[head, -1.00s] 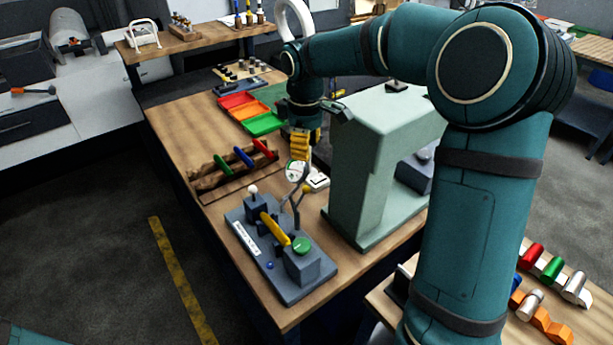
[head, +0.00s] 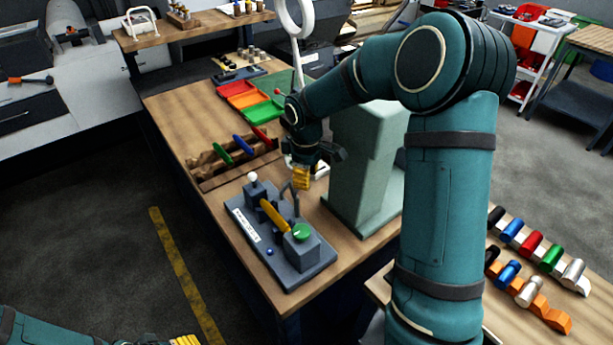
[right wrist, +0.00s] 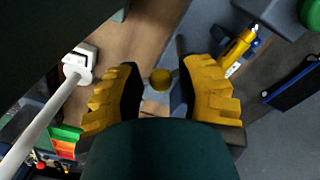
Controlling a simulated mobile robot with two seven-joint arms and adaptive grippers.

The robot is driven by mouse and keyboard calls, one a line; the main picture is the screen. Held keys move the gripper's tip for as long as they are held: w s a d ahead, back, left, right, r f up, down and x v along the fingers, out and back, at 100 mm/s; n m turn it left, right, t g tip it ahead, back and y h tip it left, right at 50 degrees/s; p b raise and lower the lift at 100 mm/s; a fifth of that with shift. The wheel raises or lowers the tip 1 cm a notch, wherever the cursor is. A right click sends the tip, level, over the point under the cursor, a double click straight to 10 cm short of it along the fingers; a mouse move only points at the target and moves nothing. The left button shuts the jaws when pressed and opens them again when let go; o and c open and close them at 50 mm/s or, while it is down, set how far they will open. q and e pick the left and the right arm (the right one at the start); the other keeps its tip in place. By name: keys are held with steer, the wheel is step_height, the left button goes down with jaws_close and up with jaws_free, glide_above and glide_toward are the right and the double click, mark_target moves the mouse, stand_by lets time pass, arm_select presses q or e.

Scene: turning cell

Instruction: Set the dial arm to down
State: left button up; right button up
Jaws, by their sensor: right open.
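A grey fixture (head: 289,276) stands on the bench's near end. It carries a slanted yellow bar (head: 274,215), a green knob (head: 302,231), a white ball knob (head: 252,177) and a thin dark upright arm (head: 296,202). Which part is the dial arm is not marked legibly. My right gripper (head: 301,187) is open, pointing down over the back of the fixture at the dark arm. In the right wrist view a brass ball knob (right wrist: 160,81) shows between its open fingers (right wrist: 160,70); contact cannot be told. My left gripper (head: 185,341) only just shows at the bottom edge.
A pale green machine housing (head: 360,155) stands close right of the right gripper. A wooden rack (head: 207,178) with coloured handles lies left of it, and red and green trays (head: 262,112) lie behind. A side table (head: 500,310) with coloured parts is at right.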

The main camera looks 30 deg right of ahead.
steer(key=shift+f, duration=0.2)
jaws_close()
stand_by(0.4)
